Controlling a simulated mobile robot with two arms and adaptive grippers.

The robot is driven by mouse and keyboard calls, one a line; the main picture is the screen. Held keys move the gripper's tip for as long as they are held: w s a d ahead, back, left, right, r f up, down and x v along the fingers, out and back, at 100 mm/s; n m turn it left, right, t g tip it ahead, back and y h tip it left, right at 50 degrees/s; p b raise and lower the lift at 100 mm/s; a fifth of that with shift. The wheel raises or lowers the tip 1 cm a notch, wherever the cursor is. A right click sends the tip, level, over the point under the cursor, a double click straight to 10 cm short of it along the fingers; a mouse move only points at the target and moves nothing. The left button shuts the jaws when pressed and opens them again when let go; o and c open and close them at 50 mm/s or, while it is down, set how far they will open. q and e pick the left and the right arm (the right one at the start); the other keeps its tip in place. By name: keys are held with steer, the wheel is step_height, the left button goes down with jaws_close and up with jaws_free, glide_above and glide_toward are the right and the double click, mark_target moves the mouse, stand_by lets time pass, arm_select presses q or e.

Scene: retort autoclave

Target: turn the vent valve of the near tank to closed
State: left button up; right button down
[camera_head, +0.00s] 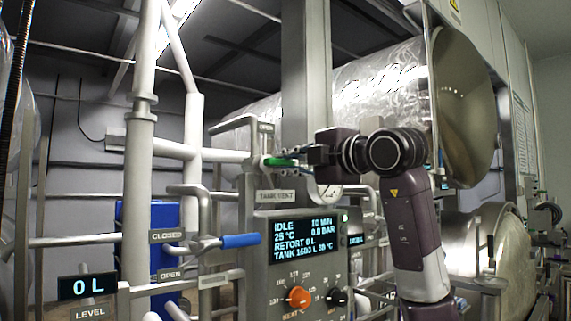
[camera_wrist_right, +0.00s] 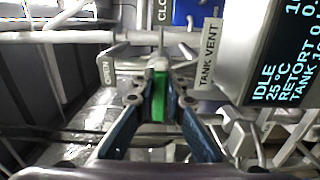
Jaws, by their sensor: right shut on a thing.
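The vent valve has a green lever handle (camera_head: 280,162) on a pipe above the TANK VENT plate (camera_head: 276,196). My right gripper (camera_head: 300,157) is shut on this handle, which points roughly level to the right in the head view. In the right wrist view the green handle (camera_wrist_right: 158,97) sits between the two fingers of my right gripper (camera_wrist_right: 159,103). An OPEN plate (camera_wrist_right: 106,67) shows left of the handle there, and the TANK VENT plate (camera_wrist_right: 208,55) to its right. My left gripper is not in view.
A control panel (camera_head: 307,244) with a lit display and knobs is just below the valve. A blue-handled lever (camera_head: 240,240) with CLOSED (camera_head: 168,235) and OPEN (camera_head: 170,274) plates is at lower left. Pipes crowd the left; a large steel vessel (camera_head: 380,85) is behind.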

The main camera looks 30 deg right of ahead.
steer(key=c, duration=2)
jaws_free()
steer(key=shift+w, duration=0.1)
steer(key=shift+o, duration=0.2)
steer(key=s, duration=1.2)
steer(key=shift+d, duration=0.4)
steer(key=shift+f, duration=0.1)
